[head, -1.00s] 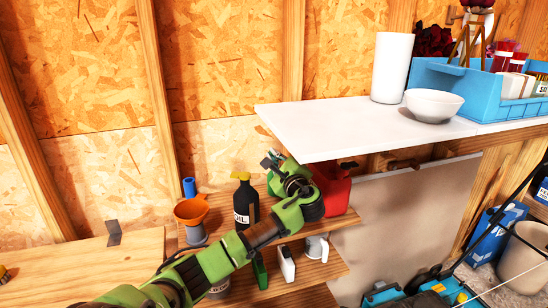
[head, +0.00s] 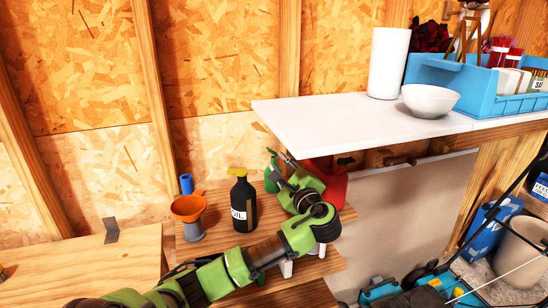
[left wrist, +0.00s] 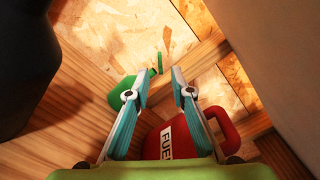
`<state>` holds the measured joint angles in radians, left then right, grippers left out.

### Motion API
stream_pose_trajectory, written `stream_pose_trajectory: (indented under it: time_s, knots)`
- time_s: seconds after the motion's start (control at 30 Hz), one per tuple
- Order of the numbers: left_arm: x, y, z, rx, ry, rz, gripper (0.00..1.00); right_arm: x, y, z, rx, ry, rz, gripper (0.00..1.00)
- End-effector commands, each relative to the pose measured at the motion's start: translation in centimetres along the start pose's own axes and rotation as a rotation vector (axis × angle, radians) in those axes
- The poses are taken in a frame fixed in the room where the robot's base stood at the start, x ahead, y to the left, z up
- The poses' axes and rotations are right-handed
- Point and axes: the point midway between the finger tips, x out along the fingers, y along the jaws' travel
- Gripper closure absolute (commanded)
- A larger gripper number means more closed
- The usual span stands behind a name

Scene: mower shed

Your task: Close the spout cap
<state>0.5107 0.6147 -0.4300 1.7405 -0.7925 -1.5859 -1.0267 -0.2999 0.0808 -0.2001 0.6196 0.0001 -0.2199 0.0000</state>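The red fuel can (head: 333,190) stands on the wooden shelf, partly hidden behind my left arm. A small black part, perhaps its spout or cap, shows on top (head: 346,160). In the left wrist view the can (left wrist: 205,128) with its FUEL label lies below and between my fingers, partly covered by the right finger. My left gripper (left wrist: 160,71) is open, its two fingers apart with nothing between the tips; in the head view it is beside the can's left (head: 278,160). No spout cap shows clearly in the wrist view. My right gripper is out of view.
A green bottle (head: 271,178) stands just left of my gripper, also in the wrist view (left wrist: 118,98). A dark oil bottle (head: 244,205) and an orange funnel (head: 188,208) stand further left. The white worktop (head: 330,125) overhangs at the right.

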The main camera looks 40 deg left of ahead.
Motion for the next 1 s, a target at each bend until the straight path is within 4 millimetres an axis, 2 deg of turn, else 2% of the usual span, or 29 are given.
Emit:
stream_pose_trajectory:
  time_s: [0.1, 0.23, 0.67, 0.77, 0.9, 1.0]
  knots:
    - [-2.1, 0.0, -0.1, 0.000, 0.003, 0.000, 0.78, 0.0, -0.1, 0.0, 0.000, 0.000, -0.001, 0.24]
    - [-3.3, 0.0, 0.0, 0.000, 0.001, 0.000, 0.78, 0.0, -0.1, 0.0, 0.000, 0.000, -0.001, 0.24]
    - [-3.8, -0.1, 0.1, -0.003, 0.001, 0.001, 0.78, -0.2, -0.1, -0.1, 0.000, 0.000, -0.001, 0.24]
    - [-4.1, -1.0, 0.2, -0.024, 0.005, -0.004, 0.78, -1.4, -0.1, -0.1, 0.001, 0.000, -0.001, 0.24]
    - [-4.6, -2.7, 0.6, -0.072, 0.006, -0.013, 0.78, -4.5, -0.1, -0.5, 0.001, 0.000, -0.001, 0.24]
    - [-5.0, -3.1, 0.9, -0.090, -0.002, -0.013, 0.78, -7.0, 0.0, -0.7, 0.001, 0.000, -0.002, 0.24]
